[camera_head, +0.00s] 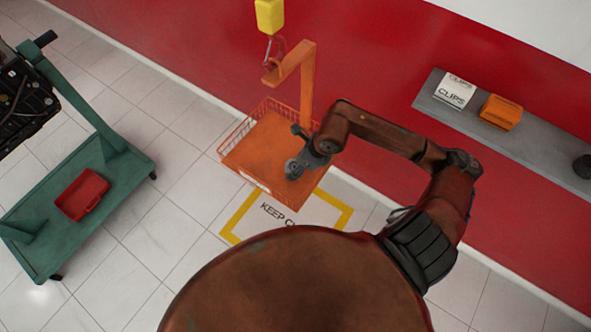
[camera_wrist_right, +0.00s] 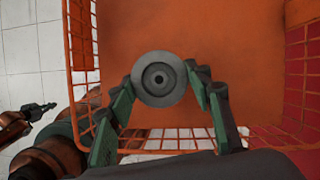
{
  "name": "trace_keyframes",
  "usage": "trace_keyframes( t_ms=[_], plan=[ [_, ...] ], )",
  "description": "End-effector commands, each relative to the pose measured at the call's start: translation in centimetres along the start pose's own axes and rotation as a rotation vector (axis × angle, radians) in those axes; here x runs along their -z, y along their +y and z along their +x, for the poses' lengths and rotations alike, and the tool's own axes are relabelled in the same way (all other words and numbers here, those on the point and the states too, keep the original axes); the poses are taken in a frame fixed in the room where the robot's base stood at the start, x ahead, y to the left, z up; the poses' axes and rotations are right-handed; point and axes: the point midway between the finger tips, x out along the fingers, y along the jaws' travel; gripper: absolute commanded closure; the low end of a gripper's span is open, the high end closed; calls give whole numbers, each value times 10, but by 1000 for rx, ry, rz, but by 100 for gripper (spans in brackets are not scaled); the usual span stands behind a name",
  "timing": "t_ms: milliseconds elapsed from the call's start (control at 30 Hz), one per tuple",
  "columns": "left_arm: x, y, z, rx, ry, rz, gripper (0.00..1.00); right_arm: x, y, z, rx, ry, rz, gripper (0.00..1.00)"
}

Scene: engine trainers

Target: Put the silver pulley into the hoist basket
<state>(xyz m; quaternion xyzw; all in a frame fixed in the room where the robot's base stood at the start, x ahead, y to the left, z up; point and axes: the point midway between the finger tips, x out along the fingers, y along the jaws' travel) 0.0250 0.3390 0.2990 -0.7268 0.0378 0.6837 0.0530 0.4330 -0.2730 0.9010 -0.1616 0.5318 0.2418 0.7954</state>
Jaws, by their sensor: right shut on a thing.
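The silver pulley (camera_wrist_right: 160,78) is a round grey disc with a dark centre hole. My right gripper (camera_wrist_right: 160,84) is shut on it, one green-and-grey finger at each side. In the head view, the right gripper (camera_head: 296,166) is over the hoist basket (camera_head: 255,150), an orange tray with wire mesh sides that hangs from an orange arm. The basket floor lies behind the pulley in the wrist view; whether they touch I cannot tell. What seems to be my left gripper (camera_wrist_right: 42,107) shows small at the wrist view's left edge, its jaws unclear.
The yellow hoist block and hook (camera_head: 270,18) are above the basket. A green trolley (camera_head: 85,200) with a red tray (camera_head: 82,195) stands at left. A grey shelf (camera_head: 540,150) with a clips box (camera_head: 455,90) and orange box (camera_head: 500,112) is on the red wall.

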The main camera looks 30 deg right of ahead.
Motion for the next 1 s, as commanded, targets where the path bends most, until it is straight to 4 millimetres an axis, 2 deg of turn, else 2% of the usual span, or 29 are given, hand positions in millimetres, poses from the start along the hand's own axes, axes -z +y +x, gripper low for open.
trace_keyframes(
  t_ms=[67, 267, 600, 633, 867, 1000],
  plan=[
    [0, 0, 1, 0, 0, 0, 100, -2, -3, 9, -2, -2, 1, 92],
    [1, 0, 0, 0, 1, 1, 100, 9, -2, 33, -2, -1, 2, 92],
    [0, 0, 2, 0, -1, 1, 100, 11, -3, 37, 1, -1, -1, 92],
    [0, 0, 3, 0, -1, 1, 100, 12, -3, 38, 0, 1, 0, 53],
    [0, 0, 2, 0, -1, 1, 100, 11, -3, 37, 0, 0, 0, 37],
    [-1, 0, 2, 0, -1, 1, 100, 11, -3, 37, 0, 0, 0, 36]
  ],
)
